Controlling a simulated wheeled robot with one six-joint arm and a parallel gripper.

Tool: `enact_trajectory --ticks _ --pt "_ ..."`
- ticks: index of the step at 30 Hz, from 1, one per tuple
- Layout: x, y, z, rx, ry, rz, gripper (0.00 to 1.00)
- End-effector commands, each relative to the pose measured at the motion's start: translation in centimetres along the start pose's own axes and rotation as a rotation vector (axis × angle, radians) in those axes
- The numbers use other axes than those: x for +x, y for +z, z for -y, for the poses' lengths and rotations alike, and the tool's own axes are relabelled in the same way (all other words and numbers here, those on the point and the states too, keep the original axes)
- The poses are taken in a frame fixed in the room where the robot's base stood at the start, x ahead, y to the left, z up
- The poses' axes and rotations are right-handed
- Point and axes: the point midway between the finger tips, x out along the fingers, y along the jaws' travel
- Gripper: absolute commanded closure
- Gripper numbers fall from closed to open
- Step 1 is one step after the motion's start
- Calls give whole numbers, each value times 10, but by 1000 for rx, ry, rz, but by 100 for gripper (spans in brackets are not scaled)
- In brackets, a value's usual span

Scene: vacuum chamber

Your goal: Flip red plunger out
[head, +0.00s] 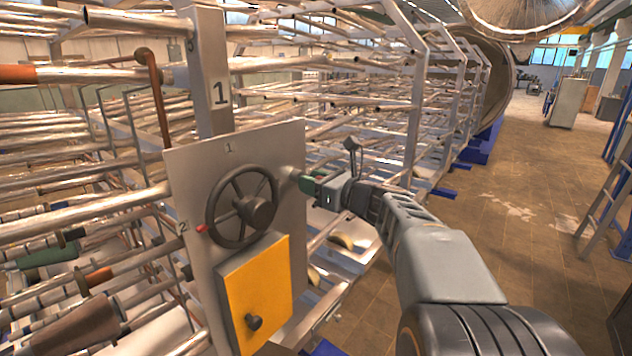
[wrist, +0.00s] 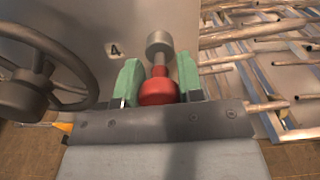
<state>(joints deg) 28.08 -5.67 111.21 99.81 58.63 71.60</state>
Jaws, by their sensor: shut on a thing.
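The red plunger (wrist: 158,90) is between the two green fingers of my gripper (wrist: 159,68) in the wrist view. The fingers are shut on it. Its grey stem and round grey end (wrist: 160,42) stick out past the fingertips toward the grey panel (wrist: 90,20). In the head view my gripper (head: 308,181) is at the right edge of the upright panel (head: 190,160), right of the handwheel. The plunger's red part is hidden there by the gripper.
A dark handwheel (head: 252,209) stands out from the panel close to my gripper. A yellow box (head: 275,275) with a black knob is below it. A small red tip (head: 201,228) shows at the panel's left. Metal pipe racks are behind; open floor (head: 510,215) lies right.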

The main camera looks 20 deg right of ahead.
Motion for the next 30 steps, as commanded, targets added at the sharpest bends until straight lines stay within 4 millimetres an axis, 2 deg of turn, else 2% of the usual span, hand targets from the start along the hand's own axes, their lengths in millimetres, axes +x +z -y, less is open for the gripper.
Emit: enact_trajectory --ticks 1,9,17,23,30 --pt "0 -1 0 2 0 -2 63" --pt "0 -1 0 2 0 -1 40" --pt "-3 -1 1 1 -3 -1 40" --pt "-28 -2 2 -1 -6 1 40" --pt "-78 -2 2 -1 -8 0 40"
